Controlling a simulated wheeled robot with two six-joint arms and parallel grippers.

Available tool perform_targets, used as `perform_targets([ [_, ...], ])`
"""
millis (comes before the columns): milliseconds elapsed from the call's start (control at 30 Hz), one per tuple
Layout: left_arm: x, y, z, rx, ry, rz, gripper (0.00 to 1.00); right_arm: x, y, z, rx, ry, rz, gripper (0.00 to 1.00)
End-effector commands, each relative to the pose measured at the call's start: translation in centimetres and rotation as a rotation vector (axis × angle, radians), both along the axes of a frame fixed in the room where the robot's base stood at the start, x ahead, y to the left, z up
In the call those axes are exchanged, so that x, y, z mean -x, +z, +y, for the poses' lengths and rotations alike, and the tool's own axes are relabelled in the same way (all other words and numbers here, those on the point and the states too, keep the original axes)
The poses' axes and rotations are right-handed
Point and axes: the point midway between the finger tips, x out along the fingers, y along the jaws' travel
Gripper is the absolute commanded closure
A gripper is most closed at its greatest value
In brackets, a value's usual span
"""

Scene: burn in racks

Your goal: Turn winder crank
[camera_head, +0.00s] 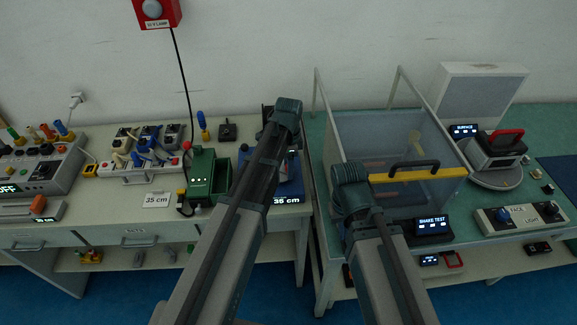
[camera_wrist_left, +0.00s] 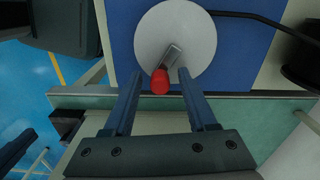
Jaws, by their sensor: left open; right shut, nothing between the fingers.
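The winder (camera_head: 290,185) is a blue unit on the left bench, partly hidden behind my left arm. In the left wrist view its white disc (camera_wrist_left: 192,30) carries a short metal crank arm (camera_wrist_left: 173,55) with a red knob (camera_wrist_left: 160,84). My left gripper (camera_wrist_left: 160,74) is open, with one finger on each side of the red knob; whether either finger touches it I cannot tell. In the head view my left gripper (camera_head: 286,108) is above the winder, its fingers hidden. My right gripper (camera_head: 350,180) is in front of the clear chamber, shut and empty, its fingertips hidden.
A black cable (camera_wrist_left: 265,22) runs beside the disc. The clear chamber (camera_head: 375,135) with its yellow-edged handle stands on the right bench. A gap separates the benches.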

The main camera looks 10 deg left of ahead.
Motion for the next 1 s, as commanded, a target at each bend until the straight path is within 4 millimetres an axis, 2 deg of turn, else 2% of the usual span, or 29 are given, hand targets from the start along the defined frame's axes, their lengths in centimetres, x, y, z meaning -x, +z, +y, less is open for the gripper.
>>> perform_targets([
  [267, 0.0, 2.0, 0.0, 0.000, 0.000, 0.000, 0.43, 0.0, 2.0, 0.0, 0.000, 0.000, 0.000, 1.00],
  [1000, 0.0, 12.7, 0.0, 0.000, 0.000, 0.000, 0.43, 0.0, 12.7, 0.0, 0.000, 0.002, 0.000, 1.00],
])
